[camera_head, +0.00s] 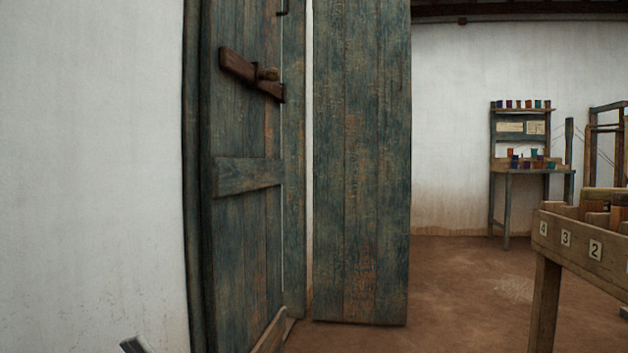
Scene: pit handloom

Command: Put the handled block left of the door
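The door has weathered blue-green planks. Its left leaf (235,130) bears a brown wooden bar with a round knob (268,74), and a second plank panel (362,160) stands to its right with a narrow pale gap between. White wall (90,150) lies left of the door. I cannot make out a handled block for certain; brown wooden blocks (597,219) sit in a numbered rack at the right edge, partly cut off. A small dark grey tip (133,345) at the bottom left looks like part of my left gripper; its fingers are not clear. My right gripper is not in view.
The wooden rack (565,241) shows labels 4, 3 and 2 and stands on legs at the right. A small table with coloured pots (530,171) stands by the far wall, beside a wooden frame (592,140). Brown floor (455,290) is clear between the door and rack.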

